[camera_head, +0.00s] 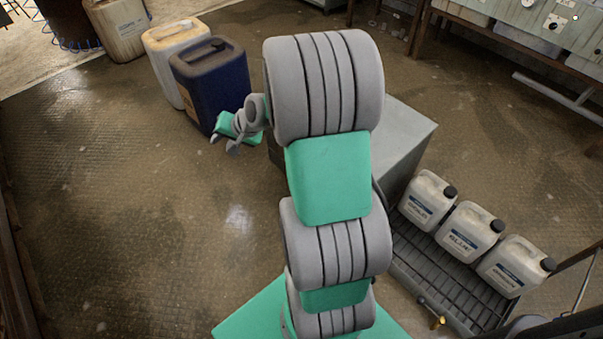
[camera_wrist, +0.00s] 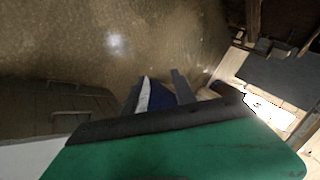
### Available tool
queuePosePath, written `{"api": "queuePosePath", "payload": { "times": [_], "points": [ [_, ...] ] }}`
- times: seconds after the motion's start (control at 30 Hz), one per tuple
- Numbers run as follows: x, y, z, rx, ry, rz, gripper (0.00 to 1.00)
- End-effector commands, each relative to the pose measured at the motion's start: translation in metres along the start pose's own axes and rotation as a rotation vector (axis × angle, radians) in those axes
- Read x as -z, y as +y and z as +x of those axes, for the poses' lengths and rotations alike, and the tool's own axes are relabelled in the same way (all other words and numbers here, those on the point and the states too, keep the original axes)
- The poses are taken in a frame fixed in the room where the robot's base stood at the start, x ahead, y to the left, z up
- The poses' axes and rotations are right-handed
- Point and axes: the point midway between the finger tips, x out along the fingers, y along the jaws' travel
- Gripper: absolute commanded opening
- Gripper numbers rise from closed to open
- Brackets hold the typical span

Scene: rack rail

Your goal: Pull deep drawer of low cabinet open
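The low cabinet (camera_head: 405,128) is a grey box on the floor, partly hidden behind my arm in the head view. Its drawer front (camera_wrist: 40,108) shows at the left of the wrist view, with two bar handles, one (camera_wrist: 66,84) farther from the pale top and one (camera_wrist: 70,113) nearer to it. No drawer visibly stands out; which one is the deep drawer is hard to tell. My gripper (camera_head: 223,143) is left of the cabinet in the head view, near the blue canister. In the wrist view its fingers (camera_wrist: 158,90) are apart, touching no handle.
A blue canister (camera_head: 212,80) stands just behind my gripper, with a white one (camera_head: 172,50) and a beige one (camera_head: 118,28) beyond. Three white jugs (camera_head: 462,238) stand on a dark grate (camera_head: 430,275) at right. A workbench (camera_head: 490,22) is at back right. The left floor is clear.

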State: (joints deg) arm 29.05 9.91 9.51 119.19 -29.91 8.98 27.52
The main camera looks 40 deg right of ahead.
Motion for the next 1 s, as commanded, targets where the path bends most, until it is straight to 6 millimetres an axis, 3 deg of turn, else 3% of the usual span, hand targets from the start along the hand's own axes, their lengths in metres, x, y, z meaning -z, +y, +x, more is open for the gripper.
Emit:
{"api": "queuePosePath", "payload": {
  "times": [0.03, 0.1, 0.17, 0.2, 0.3, 0.4, 0.5, 0.57, 1.0],
  "points": [
    [0.009, 0.058, 0.056, 0.052, 0.042, 0.147, 0.32],
    [0.034, 0.113, 0.098, 0.155, 0.124, 0.365, 0.32],
    [0.053, 0.168, 0.128, 0.250, 0.203, 0.561, 0.32],
    [0.063, 0.208, 0.143, 0.315, 0.260, 0.691, 0.32],
    [0.079, 0.302, 0.166, 0.470, 0.398, 0.987, 0.32],
    [0.084, 0.370, 0.170, 0.592, 0.507, 1.194, 0.32],
    [0.084, 0.402, 0.167, 0.656, 0.564, 1.294, 0.32],
    [0.086, 0.408, 0.167, 0.671, 0.576, 1.316, 0.32],
    [0.136, 0.401, 0.214, 0.671, 0.578, 1.317, 0.32]
  ]
}}
